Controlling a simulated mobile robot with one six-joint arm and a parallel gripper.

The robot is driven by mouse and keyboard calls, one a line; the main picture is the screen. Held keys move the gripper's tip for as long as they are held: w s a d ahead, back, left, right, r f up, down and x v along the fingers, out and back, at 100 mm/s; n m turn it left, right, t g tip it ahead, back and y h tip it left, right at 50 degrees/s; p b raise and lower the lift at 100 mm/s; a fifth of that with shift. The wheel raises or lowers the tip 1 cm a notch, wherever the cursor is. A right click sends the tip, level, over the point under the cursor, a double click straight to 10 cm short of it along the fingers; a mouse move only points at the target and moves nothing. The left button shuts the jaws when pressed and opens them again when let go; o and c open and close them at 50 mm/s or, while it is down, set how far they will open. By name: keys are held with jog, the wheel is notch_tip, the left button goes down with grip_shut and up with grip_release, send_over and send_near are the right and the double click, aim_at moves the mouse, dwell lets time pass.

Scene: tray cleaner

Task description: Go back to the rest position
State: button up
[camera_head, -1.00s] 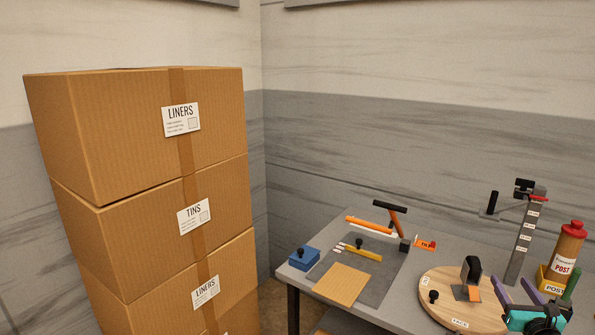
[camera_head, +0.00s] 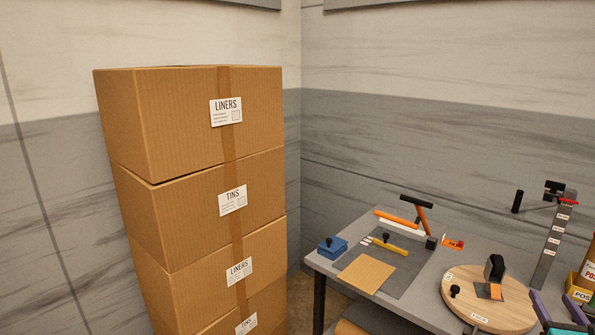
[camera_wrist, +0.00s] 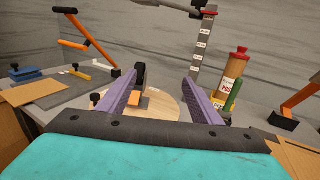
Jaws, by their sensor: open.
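My gripper (camera_wrist: 158,88) is open, with its two purple fingers spread wide apart and nothing between them. In the wrist view the fingers point over the table toward the round wooden board. In the head view only part of my gripper (camera_head: 563,318) shows, at the lower right corner, in front of the board. The round wooden board (camera_head: 471,307) carries a dark upright piece with an orange patch and a small black knob. A label lies on its front edge.
A stack of cardboard boxes (camera_head: 200,195) stands left of the grey table (camera_head: 425,308). On the table are a blue block (camera_head: 332,250), a tan sheet (camera_head: 366,274), an orange-handled tool (camera_head: 396,216) and a grey post (camera_head: 555,245). A red-capped bottle (camera_wrist: 236,64) stands beside the post.

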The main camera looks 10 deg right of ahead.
jog(key=w+a+f+n+y+b, duration=0.2)
jog(key=w+a+f+y, duration=0.2)
jog(key=w+a+f, duration=0.6)
jog(key=w+a+f+n+y+b, duration=0.2)
jog(key=w+a+f+n+y, duration=0.3)
jog(key=w+a, duration=0.7)
jog(key=a+f+n+g+y+b, duration=0.1)
jog(key=a+f+n+g+y, duration=0.15)
jog(key=a+f, duration=0.7)
jog(key=a+f+n+g+y+b, duration=0.1)
jog(key=a+f+n+g+y, duration=0.15)
jog(key=a+f, duration=0.75)
jog(key=a+f+n+g+y+b, duration=0.1)
jog(key=a+f+n+g+y, duration=0.3)
jog(key=a, duration=1.1)
jog(key=s+a+f+n+g+h+b, duration=0.2)
jog(key=s+a+f+n+g, duration=0.4)
jog(key=s+a+f+n, duration=0.8)
jog(key=s+d+f+n+g+h, duration=0.1)
jog(key=s+f+n+g+h, duration=0.1)
jog(key=s+f, duration=0.4)
jog(key=s+f+n+g+h, duration=0.1)
jog(key=s+f+n+g, duration=0.15)
jog(key=s, duration=0.65)
jog(key=s+d+n+g+h, duration=0.2)
jog(key=s+d+n+h, duration=0.2)
jog(key=d+n, duration=0.3)
jog(key=shift+s+d+f+n+b, duration=0.2)
jog(key=shift+s+d+n+b, duration=0.1)
jog(key=shift+n+b, duration=0.1)
